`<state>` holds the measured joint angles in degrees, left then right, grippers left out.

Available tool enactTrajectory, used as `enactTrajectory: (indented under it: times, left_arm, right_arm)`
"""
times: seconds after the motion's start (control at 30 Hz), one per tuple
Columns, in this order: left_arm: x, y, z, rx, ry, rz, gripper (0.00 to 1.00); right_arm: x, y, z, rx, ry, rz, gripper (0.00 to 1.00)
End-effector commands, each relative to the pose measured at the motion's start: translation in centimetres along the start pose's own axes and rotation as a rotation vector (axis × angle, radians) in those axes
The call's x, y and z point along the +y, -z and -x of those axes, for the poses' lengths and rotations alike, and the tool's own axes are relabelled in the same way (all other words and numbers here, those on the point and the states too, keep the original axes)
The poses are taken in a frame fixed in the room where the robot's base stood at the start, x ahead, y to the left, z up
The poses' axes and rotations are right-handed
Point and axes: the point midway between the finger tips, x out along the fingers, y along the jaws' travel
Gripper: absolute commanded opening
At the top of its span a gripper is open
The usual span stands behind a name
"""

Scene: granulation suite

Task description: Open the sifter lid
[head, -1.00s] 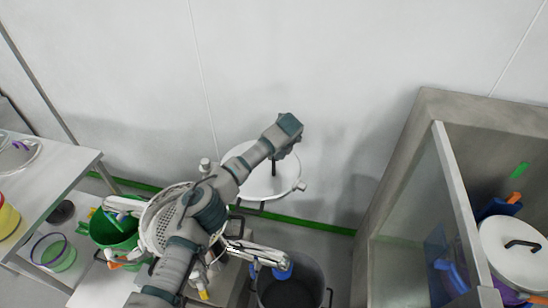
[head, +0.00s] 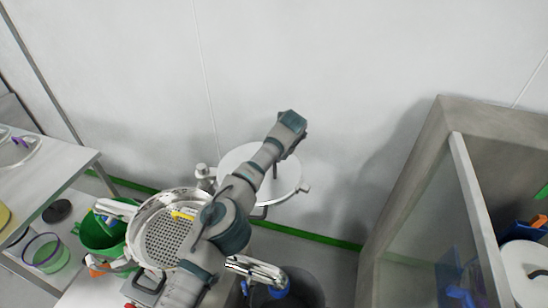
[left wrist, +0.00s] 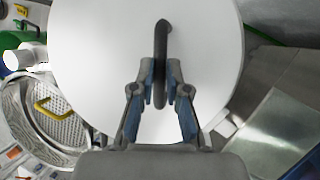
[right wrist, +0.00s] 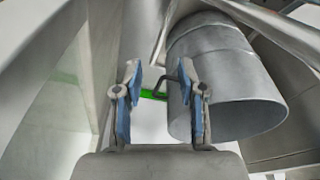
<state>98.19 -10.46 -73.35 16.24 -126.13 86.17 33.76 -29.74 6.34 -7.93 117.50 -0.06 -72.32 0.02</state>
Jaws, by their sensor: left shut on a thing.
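The sifter (head: 140,237) stands with its round perforated screen bare in the head view. Its white disc lid (head: 238,158) is swung up off the screen, on the far side toward the wall. In the left wrist view the lid (left wrist: 90,45) fills the middle, with a dark bar handle (left wrist: 161,45). My left gripper (left wrist: 160,88) is shut on this handle, its blue-padded fingers either side of it. My arm hides part of the lid and sifter in the head view. My right gripper (right wrist: 157,85) is open, its right finger close to a dark bar on a metal bin (right wrist: 225,75).
A yellow handle (left wrist: 50,108) lies over the screen. A green bucket (head: 98,236) stands left of the sifter, beside a table (head: 60,170). A grey cabinet with a glass panel (head: 425,215) stands at the right. The wall is close behind the lid.

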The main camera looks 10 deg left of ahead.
Motion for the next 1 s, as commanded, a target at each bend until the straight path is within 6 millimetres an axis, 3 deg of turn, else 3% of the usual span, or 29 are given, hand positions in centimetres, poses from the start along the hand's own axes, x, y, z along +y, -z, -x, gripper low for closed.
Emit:
enactTrajectory:
  times: [0.17, 0.2, 0.27, 0.3, 0.67, 0.77, 1.0]
  left_arm:
    - [-0.1, 0.1, 0.0, 0.0, 0.002, -0.001, 0.0]
    - [-0.1, 0.1, 0.0, 0.0, 0.002, -0.002, 0.22]
    - [-0.1, 0.1, 0.0, 0.0, 0.002, -0.001, 0.37]
    - [-0.1, 0.0, 0.0, 0.0, 0.001, -0.001, 0.39]
    - [0.0, -0.1, 0.7, -0.002, 0.0, 0.0, 0.39]
    - [0.1, -0.2, 2.1, -0.003, 0.001, 0.0, 0.39]
    - [-0.2, -0.2, 7.6, -0.004, -0.001, 0.0, 0.39]
  right_arm:
    - [0.0, 0.0, -0.1, -0.003, 0.0, 0.0, 0.4]
    - [0.0, 0.0, -0.1, -0.003, 0.0, 0.0, 0.4]
    - [0.0, 0.0, -0.1, -0.003, 0.0, 0.0, 0.4]
    - [0.0, 0.0, -0.1, -0.003, 0.0, 0.0, 0.4]
    - [0.0, 0.1, 0.0, 0.003, 0.0, 0.001, 0.4]
    - [0.0, 0.0, 0.0, 0.003, 0.0, 0.001, 0.4]
    - [0.0, 0.0, 0.0, 0.002, 0.0, 0.001, 0.4]
